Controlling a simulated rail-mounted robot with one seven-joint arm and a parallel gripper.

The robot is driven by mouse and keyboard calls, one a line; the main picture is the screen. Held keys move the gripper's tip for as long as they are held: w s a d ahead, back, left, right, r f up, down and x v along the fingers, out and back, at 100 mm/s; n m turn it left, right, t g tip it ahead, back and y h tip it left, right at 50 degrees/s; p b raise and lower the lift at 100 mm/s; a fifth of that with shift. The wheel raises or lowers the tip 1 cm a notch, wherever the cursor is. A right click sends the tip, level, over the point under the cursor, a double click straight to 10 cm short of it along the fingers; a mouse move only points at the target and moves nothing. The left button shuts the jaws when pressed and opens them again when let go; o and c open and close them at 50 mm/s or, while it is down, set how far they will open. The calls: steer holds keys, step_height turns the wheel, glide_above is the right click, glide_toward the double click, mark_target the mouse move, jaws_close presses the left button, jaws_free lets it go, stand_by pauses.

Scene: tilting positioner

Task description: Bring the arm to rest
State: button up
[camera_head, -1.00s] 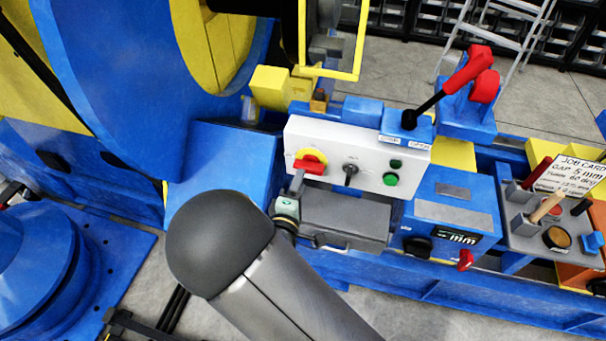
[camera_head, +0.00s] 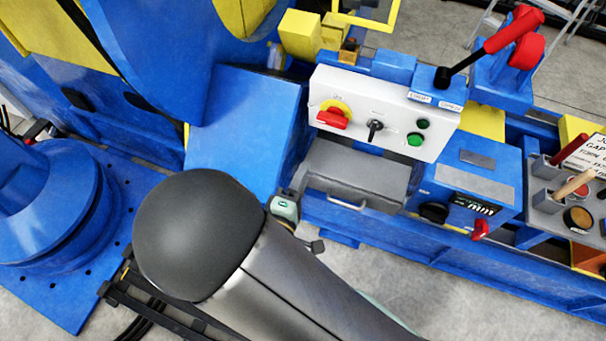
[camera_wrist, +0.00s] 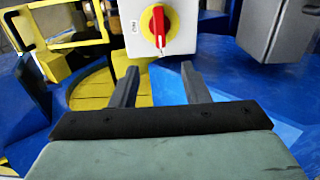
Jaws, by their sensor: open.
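My gripper (camera_wrist: 160,88) shows in the wrist view with its two grey fingers apart and nothing between them. Beyond the fingertips is a red rotary switch (camera_wrist: 157,27) on a yellow disc, apart from them. In the head view my dark arm link covers the lower middle, and my gripper's fingers cannot be made out there. The same red switch (camera_head: 332,118) sits on the white control panel (camera_head: 350,92), with a black selector (camera_head: 375,128) and a green button (camera_head: 415,139) to its right.
A grey drawer-like box (camera_head: 350,178) with a handle is below the panel. A red-handled lever (camera_head: 505,33) rises at the upper right. A blue box with a display (camera_head: 470,180) and a tool tray (camera_head: 545,200) stand right. Open floor lies at the lower right.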

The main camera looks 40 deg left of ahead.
steer(key=w+d+r+m+g+h+p, duration=0.1)
steer(key=w+d+r+m+g, duration=0.15)
steer(key=w+m+g, duration=0.35)
steer(key=w+d+r+m+g+h+p, duration=0.1)
steer(key=w+d+m+g, duration=0.15)
steer(key=w, duration=0.45)
steer(key=w+d+r+m+g, duration=0.2)
steer(key=d+r+m, duration=0.2)
steer(key=d, duration=0.3)
steer(key=s+d+r+m+g+h+p, duration=0.1)
steer(key=s+d+r+m+g, duration=0.1)
steer(key=d, duration=0.7)
steer(key=s+d+r+m+g+h+p, duration=0.1)
steer(key=s+d+r+m, duration=0.3)
steer(key=d, duration=0.5)
steer(key=s+d+r+m+g+h+p, duration=0.1)
steer(key=s+d+r+m+g, duration=0.2)
steer(key=s+d, duration=0.3)
steer(key=d, duration=0.3)
steer(key=shift+s+d, duration=0.15)
steer(key=shift+d, duration=0.15)
steer(key=shift+r, duration=0.1)
steer(key=shift+c, duration=0.6)
steer(key=shift+d, duration=0.1)
